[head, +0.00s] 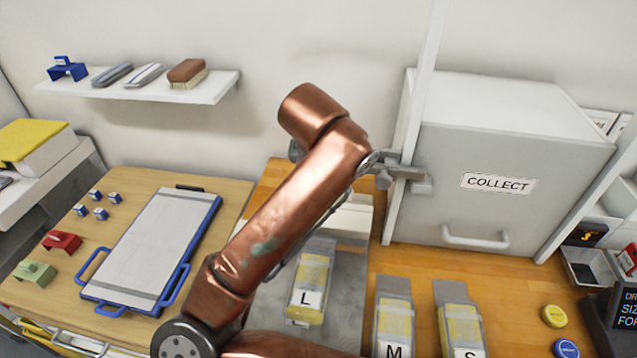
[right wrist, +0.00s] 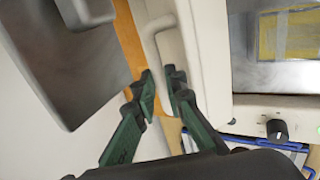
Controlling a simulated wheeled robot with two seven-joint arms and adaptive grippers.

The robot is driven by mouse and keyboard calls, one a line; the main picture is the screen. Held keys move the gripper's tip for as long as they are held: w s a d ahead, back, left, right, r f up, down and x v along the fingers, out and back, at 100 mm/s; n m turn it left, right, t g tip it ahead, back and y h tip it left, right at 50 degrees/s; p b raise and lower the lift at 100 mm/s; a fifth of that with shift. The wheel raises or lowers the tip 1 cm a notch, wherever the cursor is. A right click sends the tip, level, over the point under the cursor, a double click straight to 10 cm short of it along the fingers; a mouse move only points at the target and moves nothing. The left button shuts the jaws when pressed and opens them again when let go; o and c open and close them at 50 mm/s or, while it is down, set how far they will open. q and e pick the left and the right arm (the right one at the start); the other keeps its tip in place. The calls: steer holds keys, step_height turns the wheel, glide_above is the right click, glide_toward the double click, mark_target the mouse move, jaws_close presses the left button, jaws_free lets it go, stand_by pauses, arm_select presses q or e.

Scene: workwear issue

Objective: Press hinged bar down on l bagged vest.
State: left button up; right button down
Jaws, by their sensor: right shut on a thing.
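The L bagged vest (head: 313,272), yellow in a clear bag with an L label, lies on a grey plate. The white hinged bar (head: 350,214) is raised behind it, partly hidden by my copper arm. In the right wrist view, my right gripper (right wrist: 163,90) has its dark green fingers closed on the white handle (right wrist: 156,42) of the bar (right wrist: 206,50). A yellow bagged piece (right wrist: 288,36) shows at the right there. My left gripper is not in view.
A grey COLLECT locker (head: 500,150) stands at the right. Bagged vests M (head: 394,310) and S (head: 458,312) lie on the wooden counter. A blue-framed board (head: 155,245) lies at the left, below a wall shelf (head: 200,92). A black knob (right wrist: 277,129) is on the press front.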

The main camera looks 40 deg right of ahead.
steer(key=c, duration=2.2)
jaws_free()
steer(key=shift+s, duration=0.1)
steer(key=shift+c, duration=0.2)
steer(key=shift+a+r, duration=0.2)
steer(key=shift+r, duration=0.35)
steer(key=v, duration=1.1)
steer(key=shift+s, duration=0.2)
steer(key=shift+f, duration=0.1)
